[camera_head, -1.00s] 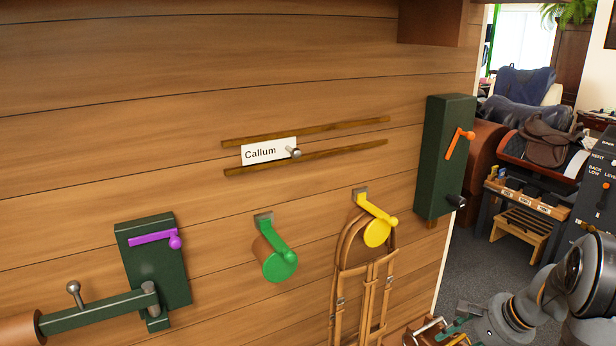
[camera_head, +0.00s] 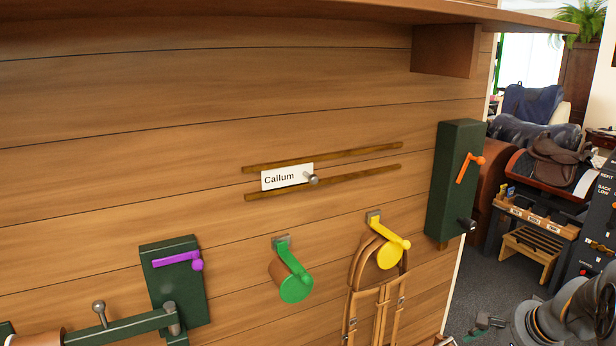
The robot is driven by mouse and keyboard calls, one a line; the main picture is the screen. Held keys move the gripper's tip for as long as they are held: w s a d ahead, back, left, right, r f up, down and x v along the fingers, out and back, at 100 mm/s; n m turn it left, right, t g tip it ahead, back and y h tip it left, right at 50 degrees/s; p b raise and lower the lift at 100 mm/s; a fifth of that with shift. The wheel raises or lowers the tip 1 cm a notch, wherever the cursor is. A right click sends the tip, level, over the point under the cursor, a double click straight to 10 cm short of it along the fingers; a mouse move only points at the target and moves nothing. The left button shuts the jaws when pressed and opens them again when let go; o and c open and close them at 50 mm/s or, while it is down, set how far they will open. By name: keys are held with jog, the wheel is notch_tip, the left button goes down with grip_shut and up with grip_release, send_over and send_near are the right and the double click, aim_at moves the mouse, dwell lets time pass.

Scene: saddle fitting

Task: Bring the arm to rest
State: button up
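Part of my arm (camera_head: 572,314) shows at the bottom right corner, in front of the dark floor. Its lower part runs out of the bottom of the picture. I cannot make out my gripper or its fingers in this view, so whether it is open, shut or holding anything is hidden.
The plank wall carries a purple lever (camera_head: 178,259), green bracket (camera_head: 293,285), yellow bracket (camera_head: 392,247) with tan straps (camera_head: 374,310), a "Callum" card (camera_head: 282,177) between rails, and a green box with orange lever (camera_head: 469,166). A small greenish-grey object (camera_head: 485,324) lies beside my arm.

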jog(key=s+d+f+m+b, duration=0.1)
jog(key=s+d+f, duration=0.1)
jog(key=s+f, duration=0.1)
jog(key=s+d+f+g, duration=0.1)
jog(key=s+d+f, duration=0.1)
jog(key=s, duration=0.3)
jog(key=shift+s+f+m+b, duration=0.35)
jog(key=shift+s+f+m, duration=0.05)
jog(key=shift+f, duration=0.1)
jog(key=shift+a, duration=0.1)
dwell(0.5)
